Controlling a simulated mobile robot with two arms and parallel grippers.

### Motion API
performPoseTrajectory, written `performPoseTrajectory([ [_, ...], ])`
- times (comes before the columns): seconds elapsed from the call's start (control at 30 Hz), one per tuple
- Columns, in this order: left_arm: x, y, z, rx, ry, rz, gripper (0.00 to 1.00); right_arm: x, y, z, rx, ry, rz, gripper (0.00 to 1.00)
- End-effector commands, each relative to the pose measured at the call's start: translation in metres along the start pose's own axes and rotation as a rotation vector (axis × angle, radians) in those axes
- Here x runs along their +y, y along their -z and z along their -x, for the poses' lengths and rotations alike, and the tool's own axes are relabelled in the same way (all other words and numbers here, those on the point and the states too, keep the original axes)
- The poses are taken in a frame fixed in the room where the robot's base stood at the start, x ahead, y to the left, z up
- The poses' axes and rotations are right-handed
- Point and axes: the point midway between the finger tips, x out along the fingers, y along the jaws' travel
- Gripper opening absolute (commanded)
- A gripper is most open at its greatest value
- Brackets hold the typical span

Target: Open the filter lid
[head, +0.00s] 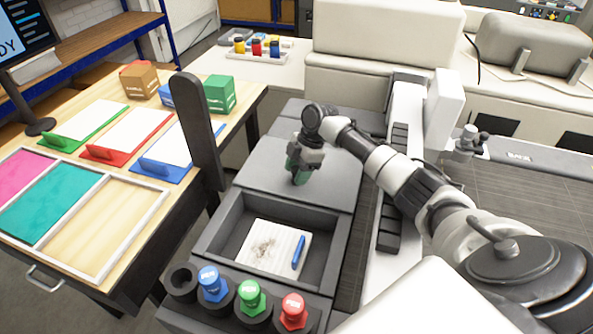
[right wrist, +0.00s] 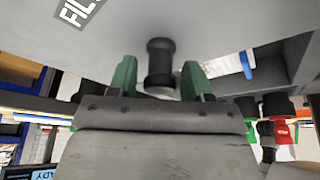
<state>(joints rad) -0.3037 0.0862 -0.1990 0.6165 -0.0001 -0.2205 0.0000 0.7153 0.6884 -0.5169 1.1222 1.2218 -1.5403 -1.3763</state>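The filter lid (head: 265,165) is a flat grey panel on top of the grey unit, and it lies down flat. In the right wrist view the lid (right wrist: 225,25) fills the top, with part of a label starting "FIL" and a short dark knob (right wrist: 160,65). My right gripper (head: 298,178) points down over the lid. In the wrist view its green fingertips (right wrist: 158,80) stand on either side of the knob, with a gap on both sides. It is open and holds nothing. The knob is hidden behind the gripper in the head view. My left gripper is not in view.
In front of the lid is an open grey tray (head: 222,222) with a stained white sheet and a blue pen (head: 298,253). Blue, green and red capped bottles (head: 251,297) stand along the front. A dark upright bar (head: 200,130) rises at the left, beside the wooden table (head: 240,100).

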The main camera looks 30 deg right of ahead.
Motion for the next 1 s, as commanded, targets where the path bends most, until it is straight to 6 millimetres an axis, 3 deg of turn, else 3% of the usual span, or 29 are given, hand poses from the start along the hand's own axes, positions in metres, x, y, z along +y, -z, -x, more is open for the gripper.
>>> performPoseTrajectory([
  [0.37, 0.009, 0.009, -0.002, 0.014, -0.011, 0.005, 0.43, 0.000, -0.001, 0.006, -0.001, -0.001, 0.000, 0.52],
  [0.8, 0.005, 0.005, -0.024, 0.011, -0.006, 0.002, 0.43, 0.000, -0.001, 0.085, -0.001, -0.003, 0.000, 0.52],
  [1.0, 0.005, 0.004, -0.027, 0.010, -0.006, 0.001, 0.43, 0.000, 0.000, 0.105, 0.000, -0.001, 0.000, 0.52],
])
